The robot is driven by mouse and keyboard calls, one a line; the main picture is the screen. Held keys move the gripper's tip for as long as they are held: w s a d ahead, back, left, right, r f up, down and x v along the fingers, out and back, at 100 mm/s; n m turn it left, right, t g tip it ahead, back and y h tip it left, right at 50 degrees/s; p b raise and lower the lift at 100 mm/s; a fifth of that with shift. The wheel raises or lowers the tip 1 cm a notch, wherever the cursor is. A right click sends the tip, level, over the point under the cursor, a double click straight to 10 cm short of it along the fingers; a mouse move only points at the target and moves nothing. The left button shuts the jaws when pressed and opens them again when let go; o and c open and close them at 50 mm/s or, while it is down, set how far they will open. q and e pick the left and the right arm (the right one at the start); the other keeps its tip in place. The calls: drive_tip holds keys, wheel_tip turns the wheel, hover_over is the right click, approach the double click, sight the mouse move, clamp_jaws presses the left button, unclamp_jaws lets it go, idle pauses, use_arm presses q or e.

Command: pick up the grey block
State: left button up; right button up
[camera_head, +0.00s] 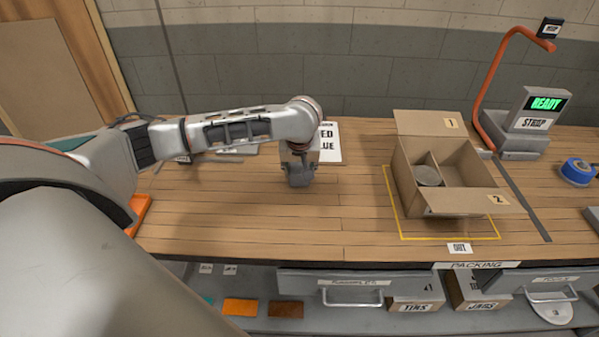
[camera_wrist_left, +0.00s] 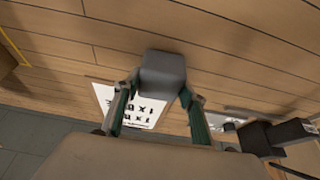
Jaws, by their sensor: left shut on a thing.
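The grey block (camera_wrist_left: 163,72) sits between the two fingers of my left gripper (camera_wrist_left: 160,92) in the left wrist view, and the fingers are shut on it. In the head view my left gripper (camera_head: 297,158) points down over the middle of the wooden table, with the grey block (camera_head: 300,177) at its tip. I cannot tell whether the block touches the tabletop. My right gripper is in neither view.
A printed white sheet (camera_head: 330,144) lies just behind the gripper. An orange-armed strap machine (camera_head: 530,118) stands back right. Table in front is clear.

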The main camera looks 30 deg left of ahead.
sight(300, 168)
use_arm(q)
wheel_tip(300, 168, up, 20)
drive_tip(key=shift+f, duration=0.25)
